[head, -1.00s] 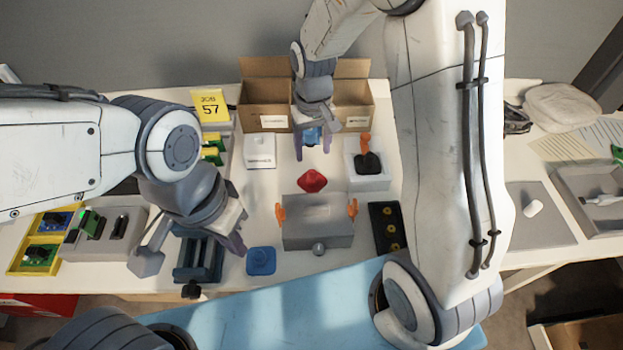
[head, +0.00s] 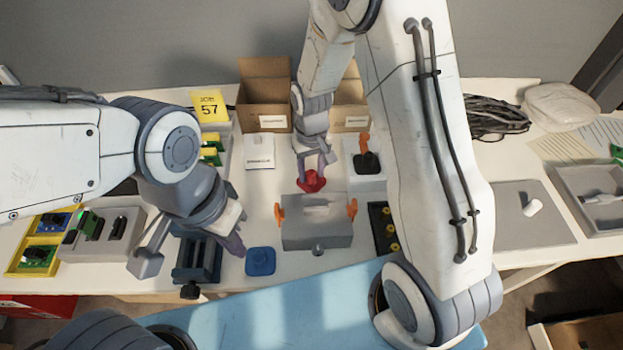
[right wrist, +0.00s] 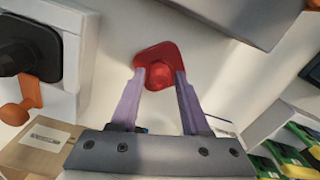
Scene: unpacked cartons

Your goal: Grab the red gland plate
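The red gland plate (head: 311,182) lies on the white bench, behind the grey box with orange clamps. It is a rounded plate with a raised round knob and also shows in the right wrist view (right wrist: 172,54). My right gripper (head: 313,169) is down at it, with its purple fingers on either side of the knob in the right wrist view (right wrist: 160,76). The fingers look open; firm contact with the knob cannot be made out. My left gripper (head: 192,252) is open and empty above the dark blue vise-like fixture at the left.
The grey box (head: 317,235) with orange clamps stands just in front of the plate. A blue plate (head: 260,261) lies front left. Open cartons (head: 265,92) stand behind.

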